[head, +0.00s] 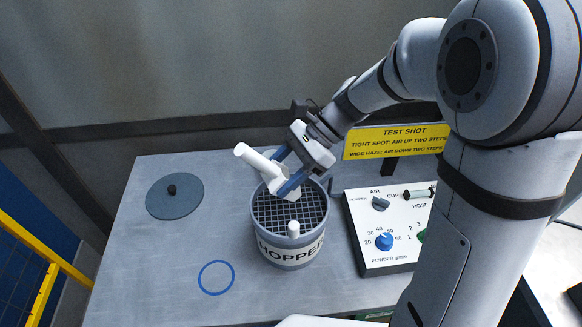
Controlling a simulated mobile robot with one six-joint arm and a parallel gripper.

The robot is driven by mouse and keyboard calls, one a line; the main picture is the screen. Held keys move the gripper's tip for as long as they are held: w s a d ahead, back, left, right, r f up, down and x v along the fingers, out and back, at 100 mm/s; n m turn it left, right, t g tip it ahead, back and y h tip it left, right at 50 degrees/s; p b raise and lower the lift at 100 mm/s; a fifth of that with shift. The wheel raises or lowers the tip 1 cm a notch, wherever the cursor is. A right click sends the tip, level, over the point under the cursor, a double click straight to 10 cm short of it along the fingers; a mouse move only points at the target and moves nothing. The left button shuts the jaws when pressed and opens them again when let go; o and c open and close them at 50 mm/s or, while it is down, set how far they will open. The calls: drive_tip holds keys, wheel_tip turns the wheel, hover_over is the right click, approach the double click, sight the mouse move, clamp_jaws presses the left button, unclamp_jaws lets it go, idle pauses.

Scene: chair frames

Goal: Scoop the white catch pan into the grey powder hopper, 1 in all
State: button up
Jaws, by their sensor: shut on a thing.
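My gripper (288,182), with blue fingers, is shut on a white scoop (256,160). The scoop is tilted, with its round handle pointing up and left and its flat lower part over the hopper. The grey powder hopper (290,254) is a round tub labelled HOPPER, standing on the table with a dark grid across its open top. Whether the scoop touches the grid, or has powder in it, I cannot tell. A white edge (312,321) at the bottom of the picture may be the white catch pan; most of it is cut off.
A grey lid (174,197) with a black knob lies at left on the grey table (150,270). A blue ring mark (216,277) is left of the hopper. A short white cylinder (294,229) stands at the hopper's front rim. A control panel (382,240) stands right.

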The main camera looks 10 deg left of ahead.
sight(267, 182)
drive_tip(key=shift+s+a+r+t+h+p, duration=0.2)
drive_tip(key=shift+s+a+t+h+p, duration=0.25)
drive_tip(key=shift+h+p, duration=0.2)
drive_tip(key=shift+s+a+f+t+h+p, duration=0.15)
drive_tip(key=shift+a+t+h+p, duration=0.15)
drive_tip(key=shift+h+p, duration=0.25)
drive_tip(key=shift+s+a+f+t+h+p, duration=0.35)
drive_tip(key=shift+a+f+t+h+p, duration=0.25)
drive_tip(key=shift+h+p, duration=0.6)
drive_tip(key=shift+f+t+h+p, duration=0.4)
drive_tip(key=shift+f+t+p, duration=0.05)
drive_tip(key=shift+f, duration=0.05)
